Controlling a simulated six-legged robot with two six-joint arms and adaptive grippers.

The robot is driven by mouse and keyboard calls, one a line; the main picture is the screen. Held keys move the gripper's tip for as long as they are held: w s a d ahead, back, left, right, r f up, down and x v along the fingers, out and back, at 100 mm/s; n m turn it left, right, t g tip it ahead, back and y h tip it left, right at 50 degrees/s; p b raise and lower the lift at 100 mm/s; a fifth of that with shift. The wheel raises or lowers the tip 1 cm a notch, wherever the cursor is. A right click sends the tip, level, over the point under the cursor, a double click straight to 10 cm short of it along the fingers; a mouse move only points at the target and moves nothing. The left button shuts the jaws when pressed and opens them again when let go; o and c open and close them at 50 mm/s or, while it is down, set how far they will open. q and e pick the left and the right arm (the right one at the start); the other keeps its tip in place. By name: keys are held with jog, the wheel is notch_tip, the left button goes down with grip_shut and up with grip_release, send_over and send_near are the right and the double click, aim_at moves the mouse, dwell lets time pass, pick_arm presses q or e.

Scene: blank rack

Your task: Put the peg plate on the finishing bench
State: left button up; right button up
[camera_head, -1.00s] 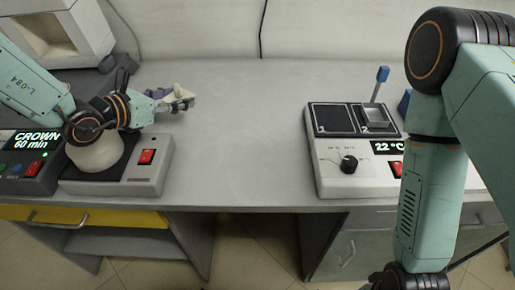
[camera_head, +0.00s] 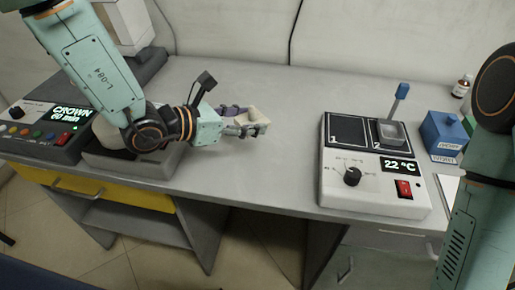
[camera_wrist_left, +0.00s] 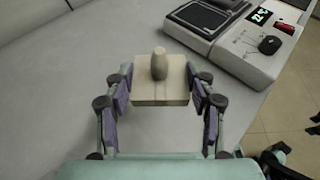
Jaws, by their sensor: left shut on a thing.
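The peg plate (camera_head: 257,115) is a small cream block in my left gripper (camera_head: 243,124), above the grey bench top (camera_head: 260,174). In the left wrist view the peg plate (camera_wrist_left: 146,94) shows as a square block with one rounded upright peg, between the purple finger pads of my left gripper (camera_wrist_left: 162,94). The gripper is shut on it. The bench top (camera_wrist_left: 75,85) is bare around it; the gap beneath is hard to judge. My right arm is at the right edge of the head view; its gripper is out of view.
A white two-well unit (camera_head: 370,182) reading 22 °C, with a blue-handled ladle (camera_head: 397,108), stands right of the gripper. A blue box (camera_head: 442,132) and a small bottle (camera_head: 462,86) are farther right. A CROWN 60 min unit (camera_head: 50,130) stands left. The bench's middle is clear.

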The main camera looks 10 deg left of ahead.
aim_at(247, 157)
pick_arm(q)
jog(key=f, duration=0.3)
jog(key=shift+s+d+f+b, duration=0.15)
jog(key=shift+d+b, duration=0.2)
jog(key=shift+w+a+f, duration=0.1)
jog(key=shift+a+f, duration=0.15)
jog(key=shift+f, duration=0.3)
jog(key=shift+w+a+f, duration=0.1)
jog(key=shift+a+f, duration=0.1)
jog(key=shift+f, duration=0.35)
jog(key=shift+a+f, duration=0.2)
jog(key=shift+f, duration=0.1)
jog(key=f, duration=0.1)
jog(key=f+b, duration=0.1)
jog(key=shift+s+d+f, duration=0.15)
jog(key=shift+d+f, duration=0.2)
jog(key=shift+d, duration=0.05)
jog(key=shift+f, duration=0.3)
jog(key=shift+w+a+f, duration=0.1)
jog(key=shift+w+a, duration=0.1)
jog(key=shift+a, duration=0.05)
jog(key=shift+s+d+f+b, duration=0.1)
jog(key=shift+s+d+b, duration=0.1)
jog(key=shift+b, duration=0.2)
jog(key=o, duration=0.9)
jog(key=shift+c, duration=0.2)
jog(key=o, duration=0.3)
jog(key=shift+w+a, duration=0.15)
jog(key=shift+o, duration=0.2)
